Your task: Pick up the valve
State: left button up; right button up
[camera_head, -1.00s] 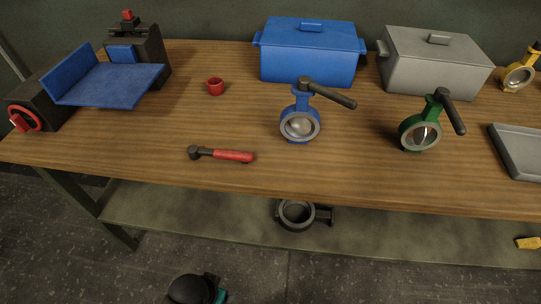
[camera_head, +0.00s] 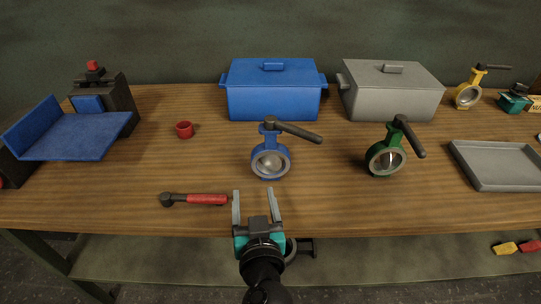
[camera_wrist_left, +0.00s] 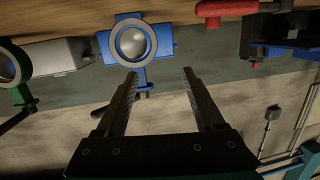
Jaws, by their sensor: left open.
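A blue valve (camera_head: 270,162) with a round metal disc and a black lever stands upright on the wooden table, and it also shows in the left wrist view (camera_wrist_left: 112,46). A green valve (camera_head: 385,157) with a black lever stands to its right. A smaller yellow valve (camera_head: 469,93) stands at the back right. My left gripper (camera_head: 254,192) is open and empty at the table's front edge, its fingers pointing toward the blue valve and apart from it. In the left wrist view the blue valve appears beyond the open fingers (camera_wrist_left: 159,73), left of centre. My right gripper is not in view.
A red-handled tool (camera_head: 207,199) lies left of my fingers. A red cup (camera_head: 184,130), a blue lidded box (camera_head: 273,97) and a grey lidded box (camera_head: 392,98) stand behind. A blue-faced fixture (camera_head: 75,137) is at left, a grey tray (camera_head: 497,184) at right. A lower shelf (camera_head: 400,257) runs below.

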aim_at(271, 140)
pick_arm(q)
jog(key=d+r+m+t+h, duration=0.1)
jog(key=d+r+t+h, duration=0.1)
jog(key=d+r, duration=0.15)
jog(key=w, duration=1)
jog(key=shift+d+f+p, duration=0.2)
jog(key=shift+f+p, duration=0.15)
jog(key=shift+p, duration=0.05)
jog(key=shift+w+a+r, duration=0.1)
jog(key=shift+w+a, duration=0.1)
jog(key=shift+w, duration=1.2)
jog(key=shift+w+a, duration=0.15)
jog(key=shift+w, duration=1.25)
jog(key=shift+c, duration=0.2)
grip_shut()
jog(key=shift+w+r, duration=0.1)
jog(key=shift+r, duration=0.25)
